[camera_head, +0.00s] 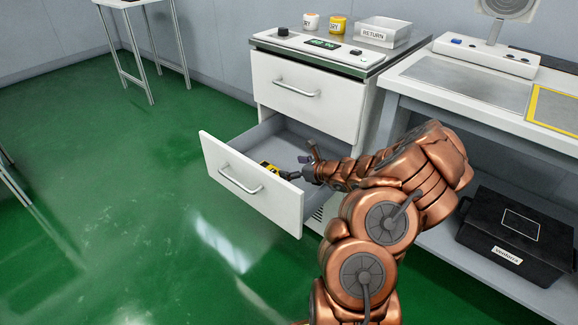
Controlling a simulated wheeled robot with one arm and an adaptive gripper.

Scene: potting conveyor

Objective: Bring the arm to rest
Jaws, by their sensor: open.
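My copper-coloured arm reaches up from the lower middle of the head view and bends left over a pulled-out drawer. My gripper (308,166) is open, at or just above the right part of the open lower drawer (236,186). A small yellow and black object (268,168) lies inside the drawer, close behind its front panel and left of the gripper. The gripper looks apart from it, though a dark part lies between them and the exact gap is hard to tell. The arm hides the drawer's right side.
The cabinet's upper drawer (303,98) is shut. On top are a control panel (312,45), a white jar (311,22), a yellow jar (337,25) and a RETURN tray (384,31). A workbench (470,88) stands right, with a black box (514,236) beneath.

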